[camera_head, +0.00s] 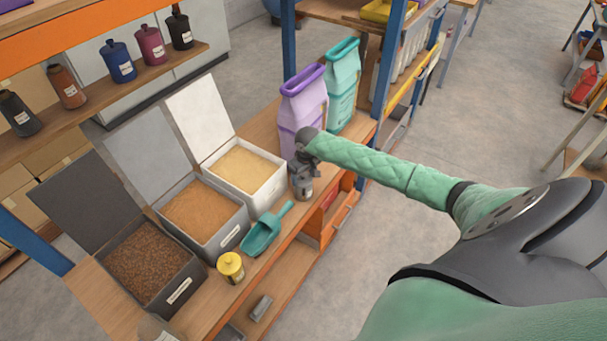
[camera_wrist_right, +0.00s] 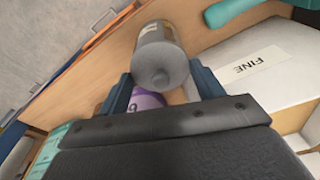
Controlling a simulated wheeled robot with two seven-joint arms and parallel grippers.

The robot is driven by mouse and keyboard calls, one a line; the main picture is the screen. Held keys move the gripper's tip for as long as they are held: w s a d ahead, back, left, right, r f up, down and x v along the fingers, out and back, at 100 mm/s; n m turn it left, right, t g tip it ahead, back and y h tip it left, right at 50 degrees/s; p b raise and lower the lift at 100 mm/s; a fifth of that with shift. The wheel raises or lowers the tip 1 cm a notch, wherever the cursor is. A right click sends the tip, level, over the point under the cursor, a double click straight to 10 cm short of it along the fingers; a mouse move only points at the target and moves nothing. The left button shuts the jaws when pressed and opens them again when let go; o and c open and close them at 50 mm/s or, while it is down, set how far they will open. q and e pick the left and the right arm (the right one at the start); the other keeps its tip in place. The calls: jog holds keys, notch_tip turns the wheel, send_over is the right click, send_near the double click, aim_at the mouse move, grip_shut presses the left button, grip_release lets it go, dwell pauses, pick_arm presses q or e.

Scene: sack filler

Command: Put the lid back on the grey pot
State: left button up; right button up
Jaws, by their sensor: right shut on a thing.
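The grey pot (camera_head: 303,188) stands upright on the wooden bench, right of the white bin, with a pale label on its side. My right gripper (camera_head: 302,161) is directly above it and hides its top in the head view. In the right wrist view, my right gripper (camera_wrist_right: 160,74) has a finger on each side of the grey lid (camera_wrist_right: 161,72), whose round knob faces the camera. It is shut on the lid. The lid lines up with the pot body (camera_wrist_right: 153,32) behind it; I cannot tell whether it is fully seated. My left gripper is not in view.
A purple sack (camera_head: 300,105) and a teal sack (camera_head: 343,88) stand behind the pot. The white bin (camera_head: 270,190), a teal scoop (camera_head: 265,230) and a yellow-lidded jar (camera_head: 231,267) are close by. A blue post (camera_head: 384,75) rises beyond the sacks.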

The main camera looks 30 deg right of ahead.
jog(key=shift+p, duration=0.4)
dwell(0.8)
jog(key=o, duration=1.2)
jog(key=shift+r+p, duration=1.75)
jog(key=shift+r, duration=1.7)
